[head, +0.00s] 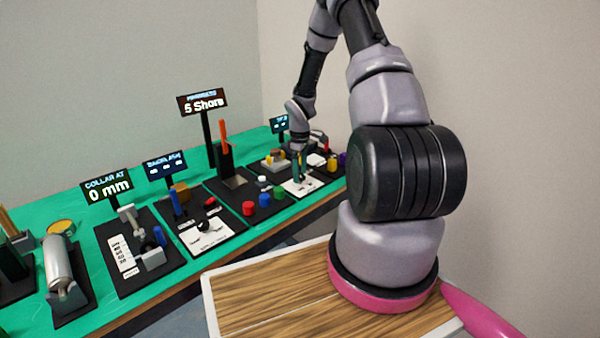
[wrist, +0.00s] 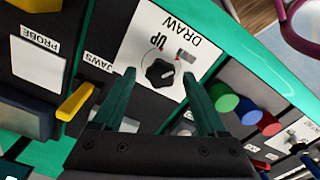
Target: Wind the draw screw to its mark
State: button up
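The draw screw shows in the wrist view as a black knob (wrist: 160,73) on a white plate (wrist: 142,37) lettered DRAW and UP. A small reddish mark and a grey patch lie beside the knob on the plate. My gripper (wrist: 158,80) is open, its two dark green fingers apart with the knob between their tips in the picture. I cannot tell whether the fingers touch the knob. In the head view my gripper (head: 299,174) points down over the white plate (head: 301,187); the knob is too small to make out there.
A yellow lever (wrist: 76,101) by the JAWS label lies left of the fingers in the wrist view. Blue (wrist: 248,112), green and red pegs stand to the right. In the head view, several stations with sign posts, one reading 5 Shore (head: 203,104), line the green bench (head: 75,205).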

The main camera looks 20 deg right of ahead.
notch_tip(320, 180, up, 11)
dwell(0.7)
jog(key=shift+f, duration=0.1)
